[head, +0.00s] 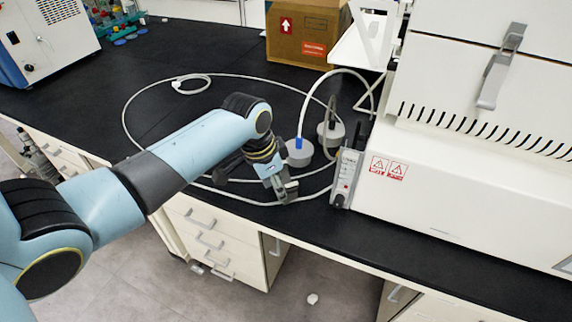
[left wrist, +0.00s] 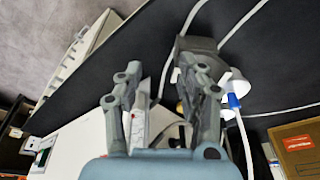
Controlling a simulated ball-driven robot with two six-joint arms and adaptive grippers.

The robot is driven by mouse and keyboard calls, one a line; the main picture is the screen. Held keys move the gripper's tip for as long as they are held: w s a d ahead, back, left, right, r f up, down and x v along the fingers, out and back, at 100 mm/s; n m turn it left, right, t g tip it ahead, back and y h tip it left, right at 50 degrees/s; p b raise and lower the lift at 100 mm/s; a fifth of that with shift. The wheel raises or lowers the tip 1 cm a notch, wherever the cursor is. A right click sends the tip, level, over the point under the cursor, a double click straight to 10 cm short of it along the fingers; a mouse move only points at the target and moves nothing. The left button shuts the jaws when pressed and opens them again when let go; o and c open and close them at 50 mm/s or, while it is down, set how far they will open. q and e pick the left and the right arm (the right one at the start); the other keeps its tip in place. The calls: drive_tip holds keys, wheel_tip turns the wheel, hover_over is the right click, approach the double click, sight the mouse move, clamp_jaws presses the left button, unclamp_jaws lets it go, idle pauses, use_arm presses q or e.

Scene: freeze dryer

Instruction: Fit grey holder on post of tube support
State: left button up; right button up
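My left gripper (head: 262,180) reaches in from the left, low over the front part of the bench. In the left wrist view its two fingers (left wrist: 160,80) stand apart, with no object clearly held between them. A dark grey block (left wrist: 195,45), possibly the grey holder, appears by the right fingertip; I cannot tell whether they touch. A round light-grey base (head: 299,152) with a blue fitting and white tube stands just beyond the gripper. A second round base (head: 331,130) with a dark upright piece, possibly the post, stands behind it. My right gripper is out of view.
The white freeze dryer (head: 460,190) fills the right, with a narrow panel (head: 346,178) at its left edge. White tubing (head: 124,110) loops over the black bench (head: 90,105). A cardboard box (head: 300,35) stands at the back.

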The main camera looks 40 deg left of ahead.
sight(291, 185)
use_arm(q)
drive_tip(key=shift+m, duration=0.5)
drive_tip(key=w, duration=0.1)
drive_tip(key=w+r, duration=0.1)
drive_tip(key=w, duration=0.1)
drive_tip(key=w+a, duration=0.1)
drive_tip(key=shift+w+r, duration=0.2)
drive_tip(key=shift+w, duration=0.2)
drive_tip(key=shift+w+f+b, duration=0.1)
drive_tip(key=shift+f+b, duration=0.1)
drive_tip(key=shift+b, duration=0.1)
drive_tip(key=shift+d+f+b, duration=0.1)
drive_tip(key=shift+f+b, duration=0.1)
drive_tip(key=shift+b, duration=0.1)
drive_tip(key=b+x, duration=0.7)
drive_tip(key=shift+d, duration=0.1)
drive_tip(key=shift+d+f+b, duration=0.15)
drive_tip(key=shift+f+b, duration=0.25)
drive_tip(key=shift+f, duration=0.2)
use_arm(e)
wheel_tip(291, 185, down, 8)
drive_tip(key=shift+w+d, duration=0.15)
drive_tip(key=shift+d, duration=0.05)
use_arm(q)
drive_tip(key=shift+s+h, duration=0.25)
drive_tip(key=shift+h, duration=0.05)
clamp_jaws()
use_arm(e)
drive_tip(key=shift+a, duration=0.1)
